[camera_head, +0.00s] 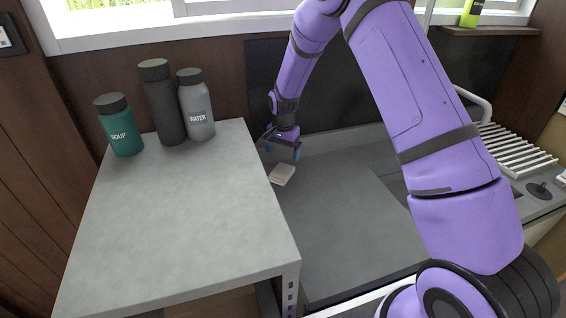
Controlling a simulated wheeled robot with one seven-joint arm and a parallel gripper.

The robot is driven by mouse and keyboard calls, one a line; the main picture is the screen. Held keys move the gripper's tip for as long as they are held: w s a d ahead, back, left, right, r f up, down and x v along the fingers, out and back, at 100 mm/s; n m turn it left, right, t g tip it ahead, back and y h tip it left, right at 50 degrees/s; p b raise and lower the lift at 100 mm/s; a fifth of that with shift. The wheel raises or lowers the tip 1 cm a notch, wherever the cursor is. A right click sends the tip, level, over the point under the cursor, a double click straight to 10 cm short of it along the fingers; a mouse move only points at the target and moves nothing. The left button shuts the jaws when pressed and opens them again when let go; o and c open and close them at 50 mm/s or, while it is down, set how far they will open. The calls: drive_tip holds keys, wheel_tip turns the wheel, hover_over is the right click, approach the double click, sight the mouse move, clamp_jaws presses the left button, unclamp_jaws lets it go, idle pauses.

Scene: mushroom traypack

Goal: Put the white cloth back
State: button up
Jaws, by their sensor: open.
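A small folded white cloth (282,174) lies on the lower dark grey counter, close beside the right edge of the raised grey table. My gripper (283,152) is just above and behind the cloth, pointing down, with its blue-tipped fingers apart. The gripper looks empty and does not appear to hold the cloth. A small gap seems to show between the fingers and the cloth, but the exact height is hard to tell.
The raised table (180,215) is mostly bare. A green soup bottle (122,130), a dark bottle (163,105) and a grey water bottle (197,108) stand at its back. The lower counter (335,225) is clear in front. A white slatted rack (512,150) is at right.

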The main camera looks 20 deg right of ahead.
drive_tip(key=shift+r, duration=2.55)
wheel_tip(320, 180, up, 14)
drive_tip(key=n+t, duration=0.1)
drive_tip(key=n, duration=0.1)
hover_over(283, 169)
drive_tip(key=s+d, duration=0.2)
drive_tip(key=s, duration=0.4)
drive_tip(key=s+d+r+n+t, duration=0.2)
drive_tip(key=s+r, duration=1)
drive_tip(key=s+d+r+n+t, duration=0.1)
drive_tip(key=s+r+n, duration=0.1)
drive_tip(key=s, duration=0.9)
drive_tip(key=s+d+r+n+t, duration=0.1)
drive_tip(key=s+r+n, duration=0.1)
drive_tip(key=s, duration=1)
drive_tip(key=shift+s+r+n, duration=0.3)
drive_tip(key=shift+r+n, duration=0.1)
drive_tip(key=shift+n, duration=0.1)
drive_tip(key=shift+d, duration=0.1)
